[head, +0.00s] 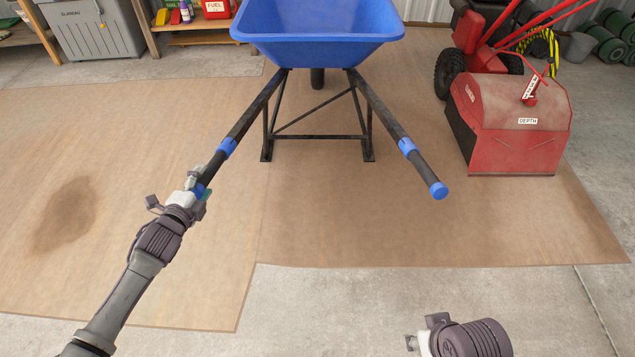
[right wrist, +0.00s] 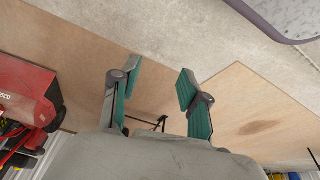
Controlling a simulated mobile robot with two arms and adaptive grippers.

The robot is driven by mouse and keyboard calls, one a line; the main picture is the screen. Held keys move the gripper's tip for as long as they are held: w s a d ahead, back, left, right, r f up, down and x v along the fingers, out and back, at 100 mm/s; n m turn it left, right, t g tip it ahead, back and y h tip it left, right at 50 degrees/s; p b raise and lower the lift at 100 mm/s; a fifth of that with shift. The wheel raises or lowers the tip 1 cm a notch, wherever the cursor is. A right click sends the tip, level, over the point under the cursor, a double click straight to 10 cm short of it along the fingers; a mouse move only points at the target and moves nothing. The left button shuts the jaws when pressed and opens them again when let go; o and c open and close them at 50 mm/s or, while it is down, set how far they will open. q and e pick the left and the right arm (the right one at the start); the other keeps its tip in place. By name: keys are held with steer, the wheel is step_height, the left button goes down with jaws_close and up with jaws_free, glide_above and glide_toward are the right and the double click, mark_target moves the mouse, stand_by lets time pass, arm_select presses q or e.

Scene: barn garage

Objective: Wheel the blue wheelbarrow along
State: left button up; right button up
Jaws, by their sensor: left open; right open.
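The blue wheelbarrow (head: 318,38) stands upright at the top middle of the head view, its two black handles with blue bands pointing toward me. Its front wheel and black legs rest on the brown floor sheet. My left gripper (head: 197,184) is open at the end of the left handle (head: 222,152), its fingers beside the blue end grip; whether they touch it is unclear. The right handle (head: 415,160) is free. My right gripper (right wrist: 155,88) is open and empty in the right wrist view. In the head view only part of it shows at the bottom, apart from the right handle.
A red machine (head: 510,125) with a "DEPTH" label stands right of the wheelbarrow. Green rolls (head: 603,42) and a grey bucket (head: 579,46) are at the back right. Floor near me is clear.

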steer(key=shift+o, duration=1.3)
steer(key=shift+w, duration=0.3)
steer(key=m+t+y, duration=0.2)
steer(key=m+t, duration=1)
steer(key=m, duration=0.6)
glide_toward(433, 183)
steer(key=shift+d+f+x, duration=0.15)
steer(key=shift+f+x, duration=0.1)
steer(key=shift+x, duration=1.65)
steer(key=shift+d+f+x, duration=0.2)
steer(key=shift+x, duration=1.75)
steer(key=shift+d+f+x, duration=0.15)
steer(key=shift+f+x, duration=0.1)
steer(key=shift+x, duration=1.65)
steer(key=shift+s, duration=0.1)
arm_select(q)
jaws_close()
arm_select(e)
jaws_close()
